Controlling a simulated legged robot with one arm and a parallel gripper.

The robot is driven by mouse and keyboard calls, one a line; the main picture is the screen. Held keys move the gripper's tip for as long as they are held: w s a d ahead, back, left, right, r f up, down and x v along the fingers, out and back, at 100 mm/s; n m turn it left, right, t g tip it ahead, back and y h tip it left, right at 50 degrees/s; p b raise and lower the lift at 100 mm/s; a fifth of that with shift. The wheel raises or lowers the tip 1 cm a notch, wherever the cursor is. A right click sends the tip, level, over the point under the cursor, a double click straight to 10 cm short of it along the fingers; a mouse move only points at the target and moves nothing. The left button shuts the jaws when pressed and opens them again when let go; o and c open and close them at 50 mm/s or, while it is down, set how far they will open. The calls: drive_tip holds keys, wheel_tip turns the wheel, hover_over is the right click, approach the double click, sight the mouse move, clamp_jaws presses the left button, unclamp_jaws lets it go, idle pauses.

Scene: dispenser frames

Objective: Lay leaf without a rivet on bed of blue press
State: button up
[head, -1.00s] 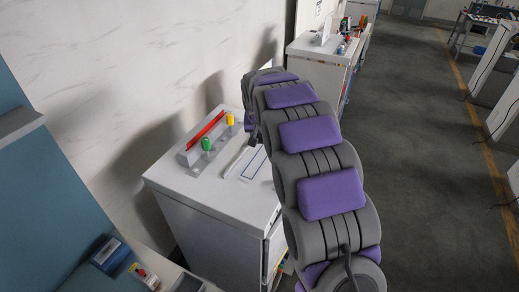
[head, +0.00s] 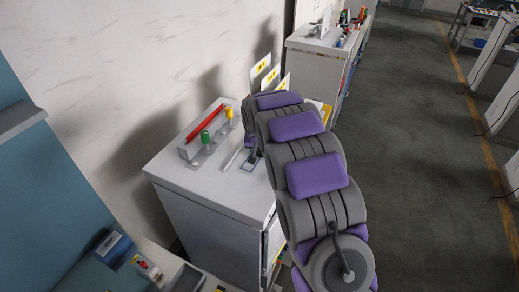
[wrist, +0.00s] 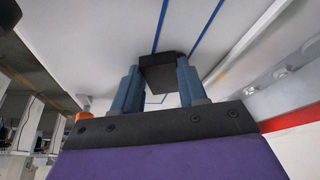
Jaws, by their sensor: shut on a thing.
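My gripper (head: 249,157) is low over the top of a white cabinet (head: 178,168), beside a flat blue-outlined strip. In the wrist view its two blue fingers (wrist: 160,82) are shut on a small dark block (wrist: 163,62). The block is against or close to a white surface with blue lines (wrist: 205,32); I cannot tell whether it is fixed there. I cannot pick out a leaf without a rivet or the bed of a blue press for certain.
A grey rack with a red bar (head: 205,121), a green knob (head: 205,137) and a yellow knob (head: 229,112) stands left of my gripper. White plates with yellow labels (head: 261,66) stand behind my arm. A blue box (head: 113,248) is at lower left. Open floor lies right.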

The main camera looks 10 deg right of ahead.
drive_tip(key=o, duration=1.2)
